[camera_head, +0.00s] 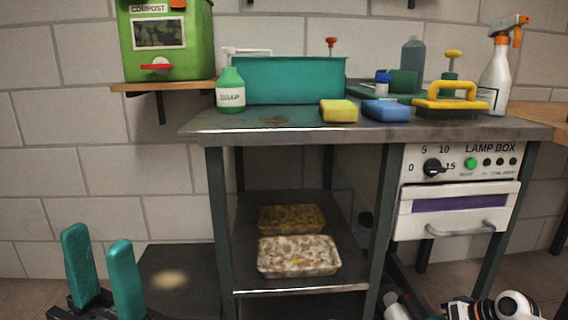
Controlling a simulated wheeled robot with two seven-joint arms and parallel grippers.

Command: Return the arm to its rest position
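My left gripper (97,240) is at the lower left, low in front of the wall and left of the metal bench (300,130). Its two teal fingers point up and stand apart, with nothing between them. It touches nothing that I can see. Part of what looks like my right arm shows at the bottom right edge, but its gripper is not in view.
The bench's lower shelf (300,284) holds two speckled trays. Its top holds a teal bin (290,82), a soap bottle (230,92), sponges and a spray bottle (497,75). A lamp box (460,175) sits under its right side. A green compost bin (168,50) stands on a wall shelf.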

